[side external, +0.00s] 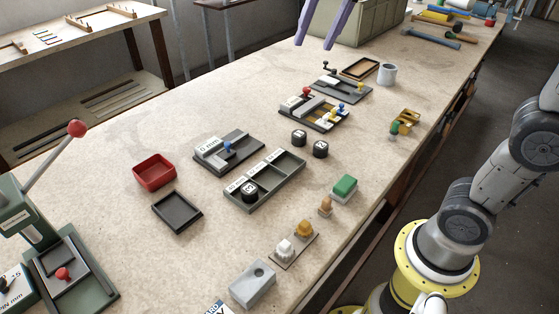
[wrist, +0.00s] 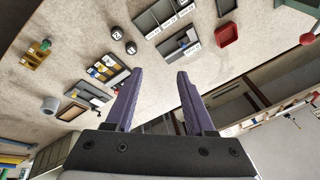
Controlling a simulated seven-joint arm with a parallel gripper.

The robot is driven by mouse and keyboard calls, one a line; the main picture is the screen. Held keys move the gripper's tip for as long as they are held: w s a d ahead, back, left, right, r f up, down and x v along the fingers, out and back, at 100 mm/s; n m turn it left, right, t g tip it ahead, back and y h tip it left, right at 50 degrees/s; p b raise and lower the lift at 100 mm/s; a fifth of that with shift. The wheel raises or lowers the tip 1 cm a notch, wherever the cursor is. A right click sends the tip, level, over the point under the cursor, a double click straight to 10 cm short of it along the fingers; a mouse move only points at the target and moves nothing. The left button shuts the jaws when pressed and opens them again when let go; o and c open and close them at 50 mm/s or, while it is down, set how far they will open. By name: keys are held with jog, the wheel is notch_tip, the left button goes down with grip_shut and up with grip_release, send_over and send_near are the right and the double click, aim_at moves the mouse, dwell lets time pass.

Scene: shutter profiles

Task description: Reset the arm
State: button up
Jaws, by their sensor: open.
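My gripper (side external: 315,44) shows at the top of the side external view as two purple fingers, high over the far part of the workbench (side external: 130,115). In the wrist view my gripper (wrist: 160,72) has its fingers spread apart, with only bench and floor seen between them. It is open, holds nothing and touches nothing that I can see.
Near the bench middle are a green-grey tray (side external: 293,180), a red bin (side external: 154,171), a black tray (side external: 177,212) and black round weights (side external: 299,138). Fixtures with coloured knobs (side external: 315,112) and a grey mug (side external: 387,74) stand farther back. A lever press (side external: 40,225) stands at left.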

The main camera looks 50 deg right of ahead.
jog(key=s+d+f+n+t, duration=0.1)
jog(key=s+f+n, duration=0.6)
jog(key=s+f, duration=0.8)
jog(key=shift+s+d+n+t, duration=0.3)
jog(key=shift+s, duration=0.65)
dwell(1.0)
